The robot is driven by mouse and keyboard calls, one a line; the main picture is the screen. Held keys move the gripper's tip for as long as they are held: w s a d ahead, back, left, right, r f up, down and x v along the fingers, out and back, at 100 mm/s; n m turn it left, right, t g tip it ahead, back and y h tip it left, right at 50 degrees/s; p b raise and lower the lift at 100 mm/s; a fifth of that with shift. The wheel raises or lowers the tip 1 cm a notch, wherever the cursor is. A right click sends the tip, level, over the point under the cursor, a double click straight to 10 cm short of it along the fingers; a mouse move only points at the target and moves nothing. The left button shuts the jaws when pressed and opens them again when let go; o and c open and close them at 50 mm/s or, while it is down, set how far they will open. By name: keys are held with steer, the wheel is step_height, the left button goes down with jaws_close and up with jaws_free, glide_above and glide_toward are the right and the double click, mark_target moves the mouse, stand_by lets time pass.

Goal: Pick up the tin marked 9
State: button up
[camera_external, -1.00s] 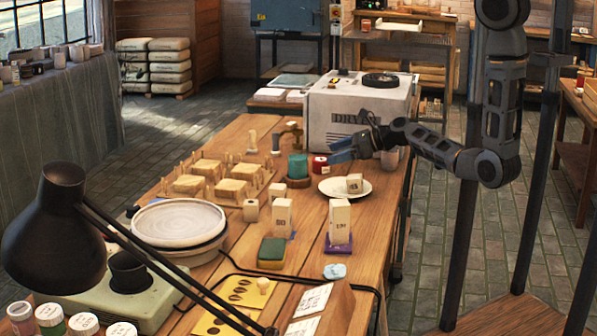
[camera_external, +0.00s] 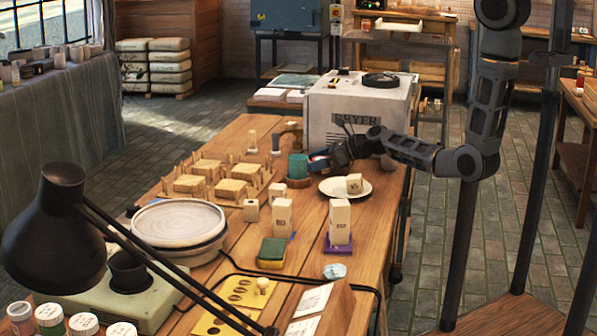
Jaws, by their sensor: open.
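My gripper (camera_external: 318,162) has blue fingertips and is open. It is low over the far right part of the workbench, just right of a teal cylinder (camera_external: 297,166) on a round wooden base. I cannot read a 9 on any tin.
A white plate (camera_external: 330,190) with a small block (camera_external: 354,184) lies close in front of my gripper. The dryer box (camera_external: 340,110) stands behind it. Pale upright blocks (camera_external: 340,222), a sponge (camera_external: 271,252), a turntable (camera_external: 180,222) and a black lamp (camera_external: 62,225) occupy the nearer bench.

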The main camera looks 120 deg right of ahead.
steer(key=c, duration=1.1)
steer(key=shift+c, duration=0.2)
